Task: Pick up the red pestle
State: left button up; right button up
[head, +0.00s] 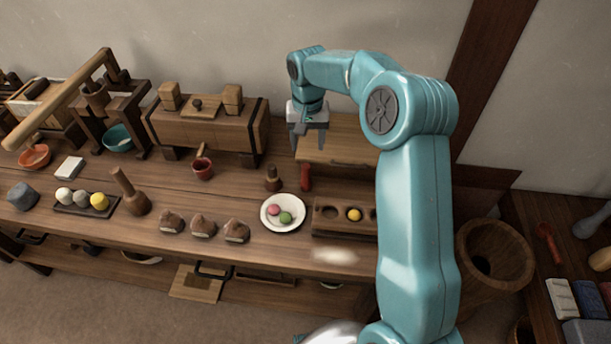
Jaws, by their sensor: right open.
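A small red upright object (305,178), which looks like the red pestle, stands on the long wooden bench (335,255), just right of a small dark brown wooden piece (273,179). My right gripper (308,143) is open, pointing down, with its fingertips above the red object and apart from it. Nothing shows between its fingers. A red cup (203,168) with a brown stick in it stands further left. Another red, long-handled thing (549,243) lies on the right-hand surface. My left gripper is not in view.
A white plate (283,225) with pink and green balls lies in front of the red object. A wooden holder (330,226) with a yellow ball stands right of it. A wooden chest (205,130) stands behind left. My right arm hides part of the bench.

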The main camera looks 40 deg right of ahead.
aim_at(306, 166)
notch_tip(306, 166, down, 5)
jog(key=shift+f, duration=0.2)
jog(key=shift+s+f, duration=0.1)
jog(key=shift+f, duration=0.05)
jog(key=f, duration=0.4)
jog(key=shift+w+a+f, duration=0.15)
jog(key=shift+w+f, duration=0.1)
jog(key=shift+f, duration=0.55)
grip_shut()
